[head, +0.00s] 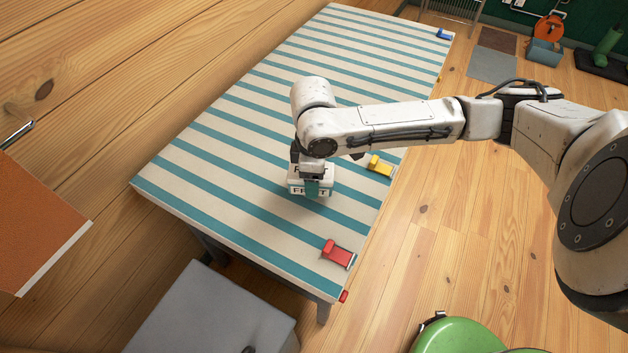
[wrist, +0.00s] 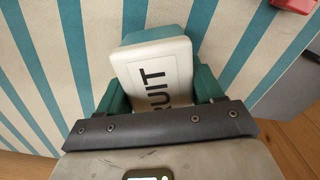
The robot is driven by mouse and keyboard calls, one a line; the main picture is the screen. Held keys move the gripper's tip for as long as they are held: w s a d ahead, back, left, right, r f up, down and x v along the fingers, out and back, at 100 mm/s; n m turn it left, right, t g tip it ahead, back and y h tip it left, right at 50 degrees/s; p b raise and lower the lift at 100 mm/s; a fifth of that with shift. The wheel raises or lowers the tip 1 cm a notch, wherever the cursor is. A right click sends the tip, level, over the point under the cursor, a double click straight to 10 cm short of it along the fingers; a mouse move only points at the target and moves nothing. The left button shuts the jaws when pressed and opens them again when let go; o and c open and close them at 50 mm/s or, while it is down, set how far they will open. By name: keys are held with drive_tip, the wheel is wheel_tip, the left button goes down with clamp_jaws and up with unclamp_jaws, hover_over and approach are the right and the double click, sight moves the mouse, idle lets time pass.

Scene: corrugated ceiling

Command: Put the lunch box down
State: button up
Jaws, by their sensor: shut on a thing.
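The lunch box (wrist: 152,72) is a white-lidded box with dark lettering, of which "RUIT" shows in the wrist view, and a teal part at its far end. In the head view the lunch box (head: 325,191) is at or just above the striped table (head: 235,145), near its right side; I cannot tell whether it touches the top. My gripper (head: 311,182) is above it, pointing down. In the wrist view the teal fingers of my gripper (wrist: 160,98) are shut on the box's two sides. The arm hides part of the box.
A red clamp (head: 337,253) sits at the table's near right edge, a yellow clamp (head: 380,166) farther along that edge and a blue one (head: 444,34) at the far corner. The table's left and far parts are clear. A grey surface (head: 210,315) and green round object (head: 460,337) stand nearby.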

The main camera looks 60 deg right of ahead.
drive_tip(key=shift+f, duration=1)
drive_tip(key=shift+f, duration=0.2)
drive_tip(key=o, duration=1.2)
wheel_tip(320, 180, up, 12)
drive_tip(key=shift+r+p, duration=0.2)
drive_tip(key=shift+p, duration=0.6)
